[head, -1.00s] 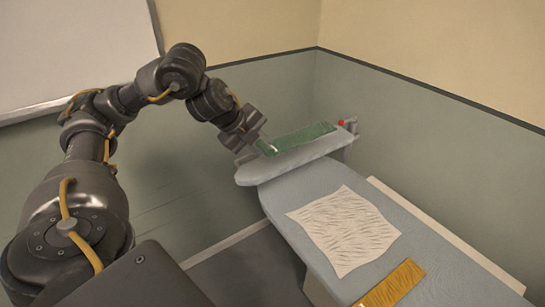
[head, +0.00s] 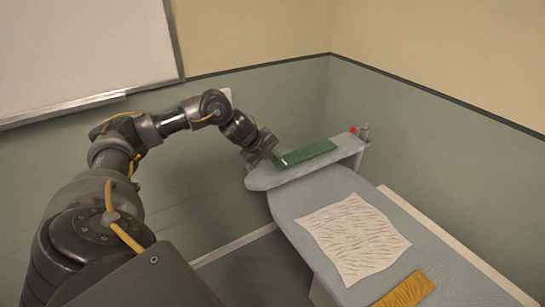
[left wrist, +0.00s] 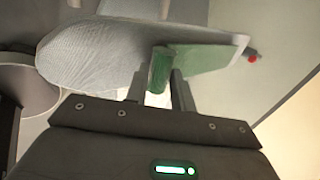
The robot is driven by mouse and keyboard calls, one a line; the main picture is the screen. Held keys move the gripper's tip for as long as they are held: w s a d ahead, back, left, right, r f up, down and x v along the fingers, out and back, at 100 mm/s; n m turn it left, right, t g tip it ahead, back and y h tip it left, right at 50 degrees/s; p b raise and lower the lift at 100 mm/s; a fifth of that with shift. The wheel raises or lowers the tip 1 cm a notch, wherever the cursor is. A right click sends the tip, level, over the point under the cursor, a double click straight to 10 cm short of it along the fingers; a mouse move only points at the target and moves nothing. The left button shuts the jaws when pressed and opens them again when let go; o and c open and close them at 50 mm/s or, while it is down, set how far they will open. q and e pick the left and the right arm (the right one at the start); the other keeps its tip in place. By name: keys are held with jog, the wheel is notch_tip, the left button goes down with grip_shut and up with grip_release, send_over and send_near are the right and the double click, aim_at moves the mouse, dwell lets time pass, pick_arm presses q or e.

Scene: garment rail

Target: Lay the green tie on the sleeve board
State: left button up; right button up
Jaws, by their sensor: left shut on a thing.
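The green tie (head: 310,153) lies as a flat strip along the top of the grey sleeve board (head: 262,182). Its left end is at my left gripper (head: 274,160), which is shut on it. In the left wrist view, the tie's near end (left wrist: 159,70) is between the two fingers and bends up from the board. The rest of the tie (left wrist: 207,58) spreads right over the sleeve board (left wrist: 90,55). I cannot tell whether the whole strip touches the board. My right gripper is out of view.
The larger ironing board (head: 290,205) stands below the sleeve board, with a wrinkled white cloth (head: 353,238) and a yellow cloth (head: 408,289) on it. A small red knob (head: 353,130) is at the sleeve board's far right end. Walls stand close behind.

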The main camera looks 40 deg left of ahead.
pick_arm(q)
jog(key=shift+f, duration=0.25)
jog(key=shift+f+b, duration=0.4)
jog(key=shift+f, duration=0.2)
jog(key=o, duration=1)
jog(key=shift+s+d+f, duration=0.1)
